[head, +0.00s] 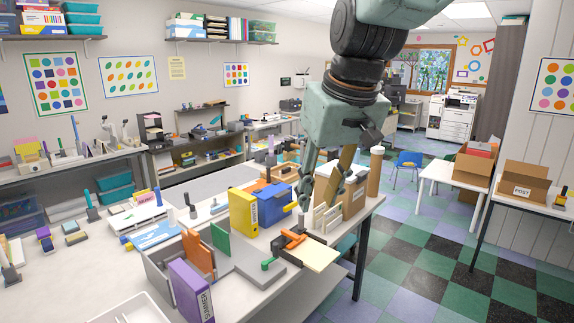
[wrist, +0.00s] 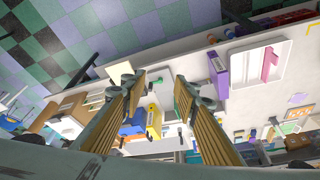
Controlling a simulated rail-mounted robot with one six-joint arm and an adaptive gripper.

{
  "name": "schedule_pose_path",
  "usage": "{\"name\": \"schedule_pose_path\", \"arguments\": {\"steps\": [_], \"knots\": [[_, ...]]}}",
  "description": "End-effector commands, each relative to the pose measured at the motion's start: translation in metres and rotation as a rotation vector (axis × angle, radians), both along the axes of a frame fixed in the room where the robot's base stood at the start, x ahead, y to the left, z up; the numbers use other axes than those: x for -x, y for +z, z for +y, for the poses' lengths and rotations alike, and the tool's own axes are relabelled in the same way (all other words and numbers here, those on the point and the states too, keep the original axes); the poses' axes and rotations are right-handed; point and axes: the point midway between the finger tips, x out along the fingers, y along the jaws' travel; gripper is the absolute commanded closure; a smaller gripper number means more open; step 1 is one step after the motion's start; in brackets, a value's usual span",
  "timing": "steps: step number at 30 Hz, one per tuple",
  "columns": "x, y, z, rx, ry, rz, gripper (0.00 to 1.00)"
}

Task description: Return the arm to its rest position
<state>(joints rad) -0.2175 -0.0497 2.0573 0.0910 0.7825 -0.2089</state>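The wrist view also shows my gripper (wrist: 160,82) open, with the table's contents lying well beyond the fingertips. In the head view the fingers overlap the small rack and brown box on the table, and I cannot tell exactly how high they are above them.
A yellow binder (head: 243,214), a blue bin (head: 270,207), a purple binder (head: 190,291) and an orange-handled device (head: 295,239) crowd the table. Checkered floor (head: 430,245) lies open to the right.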

Motion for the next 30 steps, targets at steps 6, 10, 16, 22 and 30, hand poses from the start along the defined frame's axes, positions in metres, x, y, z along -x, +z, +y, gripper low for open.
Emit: {"name": "schedule_pose_path", "arguments": {"steps": [6, 10, 16, 22, 30], "knots": [[0.042, 0.004, -0.028, 0.001, -0.050, 0.001, 0.72], [0.067, 0.004, -0.043, 0.002, -0.079, 0.002, 0.72], [0.105, 0.002, -0.065, 0.004, -0.123, 0.005, 0.72], [0.144, -0.003, -0.084, 0.005, -0.170, 0.006, 0.72], [0.196, -0.013, -0.107, 0.008, -0.230, 0.009, 0.72]]}}
